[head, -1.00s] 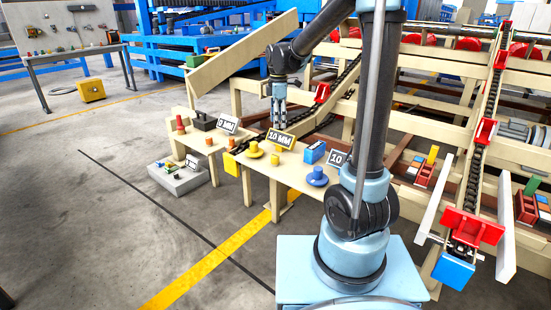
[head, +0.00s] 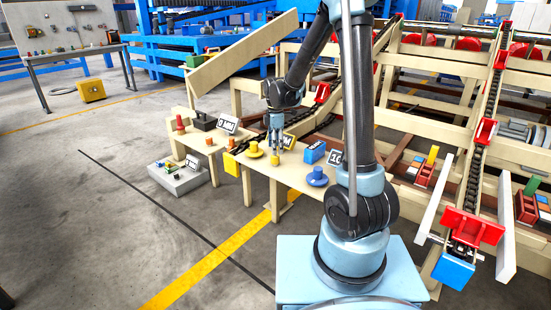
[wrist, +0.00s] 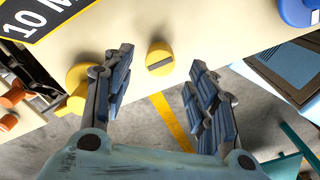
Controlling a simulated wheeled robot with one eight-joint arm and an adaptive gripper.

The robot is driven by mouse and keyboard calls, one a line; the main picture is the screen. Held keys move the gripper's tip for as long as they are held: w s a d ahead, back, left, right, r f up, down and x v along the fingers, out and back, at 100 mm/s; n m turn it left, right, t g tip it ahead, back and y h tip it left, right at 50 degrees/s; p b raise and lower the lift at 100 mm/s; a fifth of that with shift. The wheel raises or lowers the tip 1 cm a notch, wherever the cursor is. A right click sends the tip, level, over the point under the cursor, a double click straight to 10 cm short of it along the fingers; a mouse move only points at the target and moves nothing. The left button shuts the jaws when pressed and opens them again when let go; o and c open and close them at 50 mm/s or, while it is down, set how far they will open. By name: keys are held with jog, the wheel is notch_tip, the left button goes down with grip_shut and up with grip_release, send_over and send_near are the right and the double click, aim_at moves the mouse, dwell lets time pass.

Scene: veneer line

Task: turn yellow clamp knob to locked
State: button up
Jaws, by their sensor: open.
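The yellow clamp knob (wrist: 159,63) is a small round piece with a dark bar across its top, on the cream table edge. In the head view it is the small yellow piece (head: 275,160) just below my gripper (head: 275,150). In the wrist view, my gripper (wrist: 160,60) is open, with one finger on each side of the knob and visible gaps between. Contact is not visible. A larger yellow flanged knob (head: 254,150) stands just to its left; it also shows in the wrist view (wrist: 78,82), partly behind my left finger.
The black and yellow 10 MM sign (wrist: 45,25) stands behind the knobs. A blue flanged knob (head: 317,177) and a blue box (head: 314,152) are to the right. Orange pieces (head: 209,140) are to the left. Open floor (head: 130,220) lies in front of the table.

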aim_at(276, 156)
jog(key=shift+f, duration=2.85)
jog(key=c, duration=1)
